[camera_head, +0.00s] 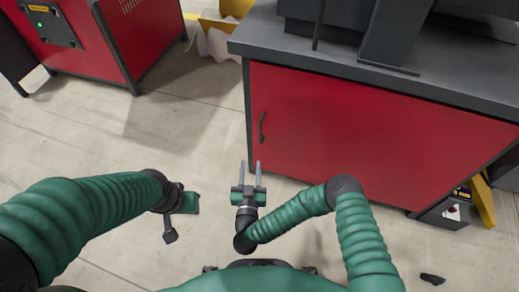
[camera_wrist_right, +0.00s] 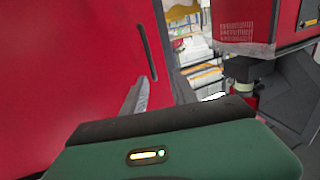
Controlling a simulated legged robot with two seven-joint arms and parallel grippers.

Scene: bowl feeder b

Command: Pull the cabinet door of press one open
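The red cabinet door (camera_head: 350,130) of the press fills the front of the dark-topped cabinet and looks closed. Its dark vertical handle (camera_head: 262,127) is near the door's left edge. My right gripper (camera_head: 251,165) is open and empty, its two grey fingers pointing at the cabinet, below and slightly left of the handle in the picture. In the right wrist view the red door (camera_wrist_right: 70,70) fills the left side, with the handle (camera_wrist_right: 147,52) beyond one grey finger (camera_wrist_right: 137,95). My left gripper (camera_head: 182,203) hangs over the floor at the left; its fingers do not show clearly.
Another red machine cabinet (camera_head: 85,40) stands at the upper left. A yellow bin (camera_head: 222,18) with white material is behind the press corner. A small dark box (camera_head: 448,212) and a yellow part (camera_head: 482,200) are at the right. The floor left of the door is clear.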

